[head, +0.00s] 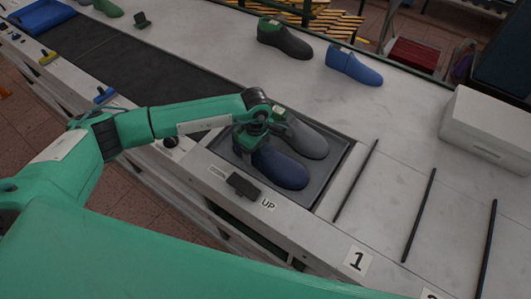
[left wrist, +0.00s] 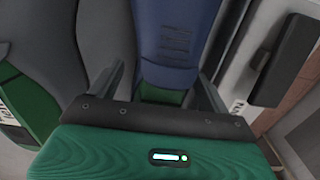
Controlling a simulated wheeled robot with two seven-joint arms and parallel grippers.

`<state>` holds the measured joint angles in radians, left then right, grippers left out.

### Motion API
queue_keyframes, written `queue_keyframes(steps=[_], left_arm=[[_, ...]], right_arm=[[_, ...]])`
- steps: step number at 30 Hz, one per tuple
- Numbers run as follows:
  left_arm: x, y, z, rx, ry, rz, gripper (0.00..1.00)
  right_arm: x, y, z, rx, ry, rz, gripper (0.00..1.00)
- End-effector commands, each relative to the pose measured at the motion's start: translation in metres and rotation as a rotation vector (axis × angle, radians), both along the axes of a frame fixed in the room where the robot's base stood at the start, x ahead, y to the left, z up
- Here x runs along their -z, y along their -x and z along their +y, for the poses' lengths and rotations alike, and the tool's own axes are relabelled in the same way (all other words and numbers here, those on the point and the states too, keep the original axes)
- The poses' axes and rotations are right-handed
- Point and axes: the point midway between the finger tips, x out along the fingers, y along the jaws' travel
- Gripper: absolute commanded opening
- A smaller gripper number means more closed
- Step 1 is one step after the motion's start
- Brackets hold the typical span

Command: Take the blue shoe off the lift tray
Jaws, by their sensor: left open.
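The blue shoe (head: 280,168) lies in the dark grey lift tray (head: 325,190), beside a grey shoe (head: 305,140). My left gripper (head: 246,146) is over the heel end of the blue shoe and hides part of it. In the left wrist view, my left gripper (left wrist: 163,74) is open, with the blue shoe (left wrist: 175,35) between its two fingers. Whether the fingers touch it I cannot tell. The grey shoe (left wrist: 50,35) is close on the left side there. My right gripper is not in view.
A black lever (head: 242,186) marked UP is at the tray's front edge. A dark conveyor belt (head: 150,75) runs to the left. Another dark shoe (head: 285,40) and a blue shoe (head: 353,67) stand behind. A white box (head: 488,130) and black strips (head: 419,215) are at right.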

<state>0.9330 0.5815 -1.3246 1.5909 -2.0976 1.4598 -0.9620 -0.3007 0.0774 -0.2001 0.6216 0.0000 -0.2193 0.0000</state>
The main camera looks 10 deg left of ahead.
Motion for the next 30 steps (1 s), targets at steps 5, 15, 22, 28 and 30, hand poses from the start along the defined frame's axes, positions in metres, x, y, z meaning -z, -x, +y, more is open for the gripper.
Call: queue_keyframes(steps=[5, 15, 22, 28, 30], left_arm=[[0.0019, -0.0003, 0.0001, 0.000, 0.000, -0.001, 0.80], [0.0014, -0.0003, 0.0001, 0.000, 0.000, -0.001, 0.25], [-0.0006, -0.0013, -0.0004, 0.000, 0.002, -0.003, 0.01], [-0.0020, -0.0013, -0.0004, 0.000, 0.002, -0.003, 0.01], [-0.0050, -0.0015, -0.0006, 0.000, 0.004, -0.004, 0.01]], right_arm=[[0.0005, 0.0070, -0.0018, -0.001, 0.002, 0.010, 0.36], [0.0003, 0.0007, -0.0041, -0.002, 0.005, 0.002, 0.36], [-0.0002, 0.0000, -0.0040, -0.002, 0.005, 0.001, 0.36], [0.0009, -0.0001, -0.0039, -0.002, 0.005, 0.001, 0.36], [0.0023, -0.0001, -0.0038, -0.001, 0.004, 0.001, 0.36]])
